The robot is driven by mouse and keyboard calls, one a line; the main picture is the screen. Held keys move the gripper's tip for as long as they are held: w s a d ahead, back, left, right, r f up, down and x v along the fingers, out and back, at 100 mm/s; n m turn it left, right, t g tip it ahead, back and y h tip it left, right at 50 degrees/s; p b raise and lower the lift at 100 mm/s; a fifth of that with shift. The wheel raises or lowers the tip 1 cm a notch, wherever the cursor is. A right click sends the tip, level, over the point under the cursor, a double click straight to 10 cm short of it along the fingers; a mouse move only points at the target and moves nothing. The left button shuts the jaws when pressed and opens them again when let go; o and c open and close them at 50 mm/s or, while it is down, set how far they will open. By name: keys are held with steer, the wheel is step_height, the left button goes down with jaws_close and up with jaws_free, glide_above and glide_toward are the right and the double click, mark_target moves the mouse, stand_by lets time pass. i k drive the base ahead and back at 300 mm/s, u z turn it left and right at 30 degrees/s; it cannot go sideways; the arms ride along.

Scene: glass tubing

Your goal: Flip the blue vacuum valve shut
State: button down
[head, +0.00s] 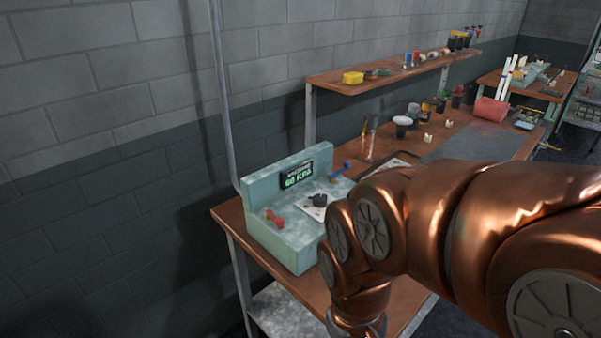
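The blue vacuum valve (341,171) is a small blue handle at the back right of a pale green bench unit (262,232). It is small in the picture, and I cannot tell its exact angle. A black display (298,179) on the unit's upright back shows green digits that look like 66 KPA. My copper-coloured arm crosses from the right, in front of the unit's right side, and bends down to the bottom edge. My gripper is out of the picture, below that edge.
A red handle (274,218) sits at the unit's front left, and a dark round knob (318,200) near its middle. The unit stands on a wooden bench (228,212). A shelf (330,80) with small items hangs above. Cups and a red case (490,112) stand farther back.

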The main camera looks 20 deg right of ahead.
mark_target(332, 178)
steer(key=u, duration=0.55)
steer(key=k, duration=0.6)
steer(key=u, duration=0.8)
steer(key=i, duration=0.75)
steer(key=z, duration=0.7)
steer(key=i, duration=0.45)
steer(key=z, duration=0.45)
